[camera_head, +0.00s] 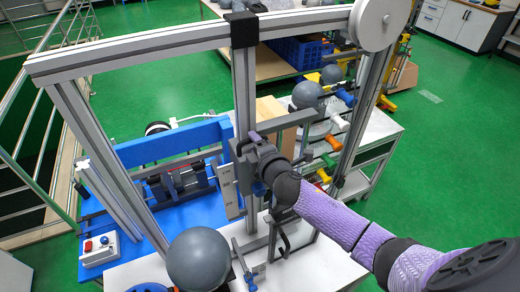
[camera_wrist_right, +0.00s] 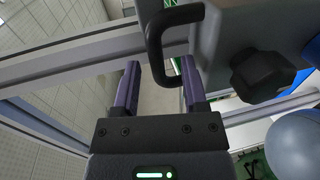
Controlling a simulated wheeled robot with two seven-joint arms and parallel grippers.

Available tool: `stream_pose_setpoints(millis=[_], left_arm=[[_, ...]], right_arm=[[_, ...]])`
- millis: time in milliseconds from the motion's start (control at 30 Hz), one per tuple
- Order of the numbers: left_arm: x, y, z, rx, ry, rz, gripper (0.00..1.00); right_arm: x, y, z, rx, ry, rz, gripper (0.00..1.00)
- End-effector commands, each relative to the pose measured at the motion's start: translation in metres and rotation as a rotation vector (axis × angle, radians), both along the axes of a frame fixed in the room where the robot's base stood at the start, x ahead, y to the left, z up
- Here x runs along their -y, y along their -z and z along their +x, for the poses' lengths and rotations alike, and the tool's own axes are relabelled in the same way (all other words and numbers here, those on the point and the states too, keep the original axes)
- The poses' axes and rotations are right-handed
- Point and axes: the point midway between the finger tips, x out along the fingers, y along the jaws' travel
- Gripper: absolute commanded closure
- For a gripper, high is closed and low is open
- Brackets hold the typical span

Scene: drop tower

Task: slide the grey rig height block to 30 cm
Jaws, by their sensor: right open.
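The grey rig height block (camera_head: 244,168) sits on the middle upright post of the tall aluminium frame, partly hidden by my right gripper (camera_head: 250,143). In the right wrist view the grey block (camera_wrist_right: 225,30) fills the top right. A black loop handle (camera_wrist_right: 157,45) and a black knob (camera_wrist_right: 258,75) are on it. My right gripper (camera_wrist_right: 160,68) is open there, its two purple fingers on either side of the handle in the picture. I cannot tell whether they touch it. My left gripper is not in view.
A large grey ball (camera_head: 198,260) is at the front, beside a white tabletop. The aluminium crossbeam (camera_head: 150,50) spans above, with a white wheel (camera_head: 376,22) at its right. A blue machine (camera_head: 170,150) stands behind left; a side table with coloured-handled tools is at right.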

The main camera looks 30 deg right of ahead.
Motion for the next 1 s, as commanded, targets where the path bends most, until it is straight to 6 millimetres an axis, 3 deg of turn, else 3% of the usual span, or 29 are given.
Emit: stream_pose_setpoints(millis=[300,400,900,967,1000], left_arm=[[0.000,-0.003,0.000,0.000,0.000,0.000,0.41],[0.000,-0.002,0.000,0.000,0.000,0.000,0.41],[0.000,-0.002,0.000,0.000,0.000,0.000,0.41],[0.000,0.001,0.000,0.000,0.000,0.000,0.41],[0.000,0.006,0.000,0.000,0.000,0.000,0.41]], right_arm=[[-0.004,-0.012,-0.068,-0.004,-0.002,0.001,0.44],[-0.005,-0.015,-0.082,-0.002,-0.002,0.001,0.44],[-0.005,-0.018,-0.090,0.000,0.000,0.000,0.44],[-0.005,-0.013,-0.090,-0.007,0.003,0.004,0.44],[-0.003,-0.001,-0.090,-0.022,0.010,0.016,0.44]])
